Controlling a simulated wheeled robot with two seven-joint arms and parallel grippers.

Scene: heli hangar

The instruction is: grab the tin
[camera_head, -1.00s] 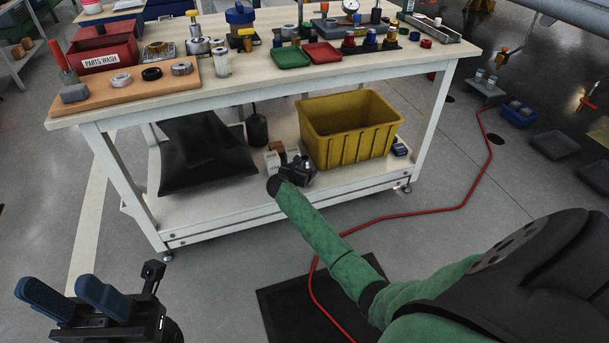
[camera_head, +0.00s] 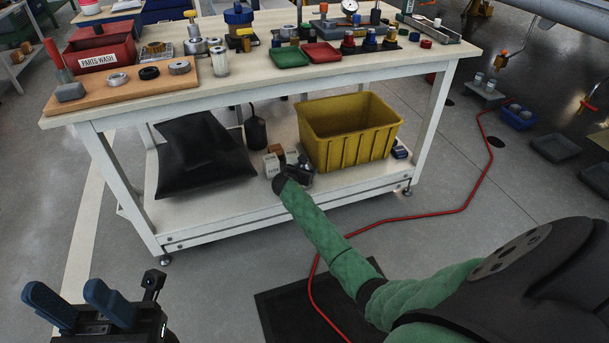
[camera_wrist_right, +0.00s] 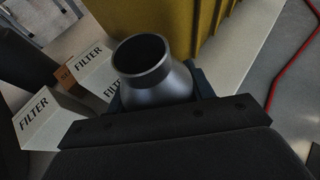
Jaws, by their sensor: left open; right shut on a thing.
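The tin (camera_wrist_right: 158,82) is a dark grey metal vessel with a round open neck, seen close up in the right wrist view. My right gripper (camera_head: 299,172) is at the front of the bench's lower shelf, shut on the tin. Its blue fingers show on both sides of the tin in the right wrist view, and their tips are mostly hidden. In the head view the tin is small and hard to make out from the gripper. My left gripper (camera_head: 68,291) is open and empty, low at the left, away from the bench.
White FILTER boxes (camera_wrist_right: 44,116) stand left of the tin. A yellow crate (camera_head: 352,149) stands close on its right, and a black bag (camera_head: 203,160) lies farther left. The worktop (camera_head: 240,85) is overhead. A red hose (camera_head: 440,211) crosses the floor.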

